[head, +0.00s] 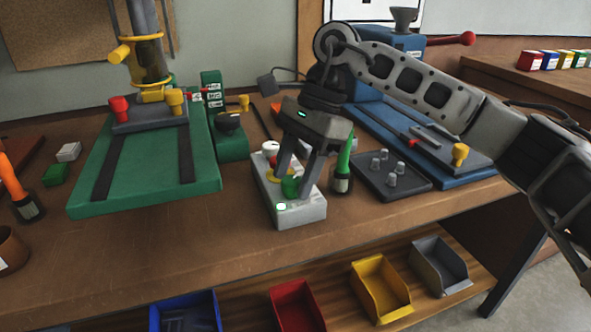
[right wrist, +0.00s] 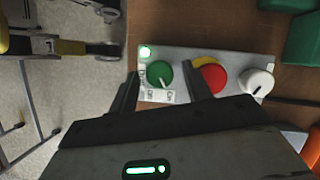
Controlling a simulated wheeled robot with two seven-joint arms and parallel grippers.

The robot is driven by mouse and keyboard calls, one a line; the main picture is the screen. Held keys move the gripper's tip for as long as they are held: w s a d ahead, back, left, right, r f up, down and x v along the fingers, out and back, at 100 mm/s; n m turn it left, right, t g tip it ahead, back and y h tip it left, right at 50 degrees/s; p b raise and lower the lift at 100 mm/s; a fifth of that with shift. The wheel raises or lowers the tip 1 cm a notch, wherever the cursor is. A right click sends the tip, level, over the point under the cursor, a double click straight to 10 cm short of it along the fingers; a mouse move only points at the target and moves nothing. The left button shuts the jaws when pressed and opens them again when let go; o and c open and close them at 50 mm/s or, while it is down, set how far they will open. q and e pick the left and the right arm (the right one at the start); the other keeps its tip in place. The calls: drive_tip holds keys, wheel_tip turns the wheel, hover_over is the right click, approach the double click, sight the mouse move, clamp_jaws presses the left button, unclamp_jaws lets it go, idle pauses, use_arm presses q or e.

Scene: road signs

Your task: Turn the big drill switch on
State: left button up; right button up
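A light grey switch box (head: 308,212) stands on the workbench, with a green knob (head: 290,187) at its near end. In the right wrist view the green knob (right wrist: 159,74) has a white mark pointing down and slightly right, towards the On label. A small lamp (right wrist: 145,52) beside it glows green. My right gripper (head: 293,184) is open and points down, with one finger on each side of the green knob. I cannot tell whether the fingers touch it. The big green drill press (head: 205,165) stands left of the box. My left gripper is not in view.
The box also carries a red button (right wrist: 213,78) on yellow and a white knob (right wrist: 258,82). A green-handled tool (head: 344,160) stands close right of the box, before a dark tray (head: 408,183) of small grey parts. The bench front is clear.

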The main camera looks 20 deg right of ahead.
use_arm(q)
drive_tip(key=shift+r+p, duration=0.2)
drive_tip(key=shift+p, duration=0.5)
use_arm(e)
drive_tip(key=v, duration=1.6)
drive_tip(key=shift+a, duration=0.1)
